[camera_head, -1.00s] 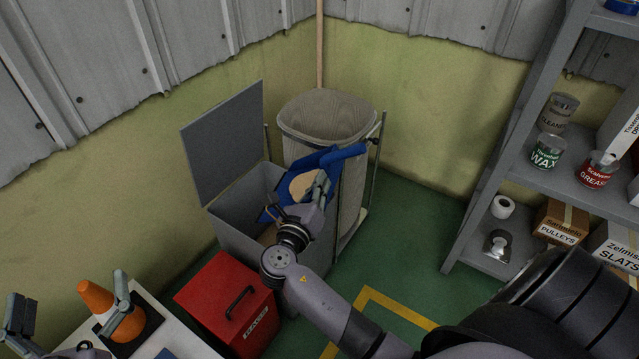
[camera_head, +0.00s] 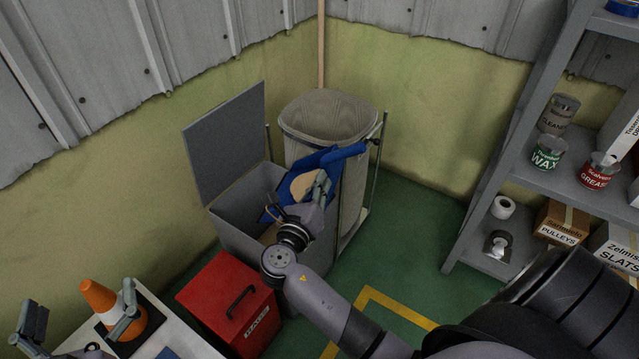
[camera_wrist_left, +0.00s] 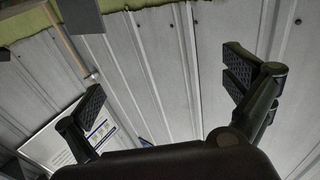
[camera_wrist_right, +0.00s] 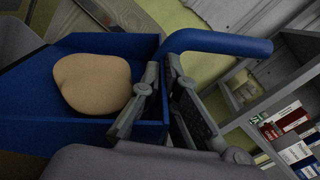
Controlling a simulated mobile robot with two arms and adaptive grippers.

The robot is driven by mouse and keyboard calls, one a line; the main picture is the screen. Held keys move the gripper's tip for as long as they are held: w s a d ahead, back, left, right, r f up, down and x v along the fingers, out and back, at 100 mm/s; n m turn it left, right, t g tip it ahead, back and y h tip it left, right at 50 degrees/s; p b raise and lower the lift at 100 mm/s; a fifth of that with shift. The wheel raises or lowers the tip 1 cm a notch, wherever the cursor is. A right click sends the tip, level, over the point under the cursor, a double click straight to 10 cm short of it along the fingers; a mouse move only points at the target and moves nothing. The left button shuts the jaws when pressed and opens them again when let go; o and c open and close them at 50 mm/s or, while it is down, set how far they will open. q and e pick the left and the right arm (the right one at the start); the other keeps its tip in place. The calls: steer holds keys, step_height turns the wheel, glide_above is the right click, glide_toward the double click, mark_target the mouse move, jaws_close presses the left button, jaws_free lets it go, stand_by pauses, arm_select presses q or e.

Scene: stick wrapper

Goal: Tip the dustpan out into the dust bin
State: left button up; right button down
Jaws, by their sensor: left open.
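The dust bin (camera_head: 236,234) is a grey box with its lid (camera_head: 226,140) standing open at the back left. The blue dustpan (camera_head: 325,158) is tilted over the bin's right side, with a tan heap of dust (camera_head: 302,187) in it. The heap also shows in the right wrist view (camera_wrist_right: 92,84). My right gripper (camera_wrist_right: 168,92) is shut on the dustpan's wall near the base of its blue handle (camera_wrist_right: 222,43). Part of the bin's opening is hidden behind the pan and my right gripper. My left gripper (camera_head: 80,322) is open and empty at the lower left.
A grey bag-lined stand (camera_head: 328,120) is close behind the dustpan. A red box (camera_head: 230,305) stands in front of the bin. An orange cone (camera_head: 100,300) sits on a white table (camera_head: 185,340) near my left gripper. A grey shelf (camera_head: 500,165) is at the right.

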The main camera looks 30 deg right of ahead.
steer(key=shift+r, duration=0.1)
stand_by(0.4)
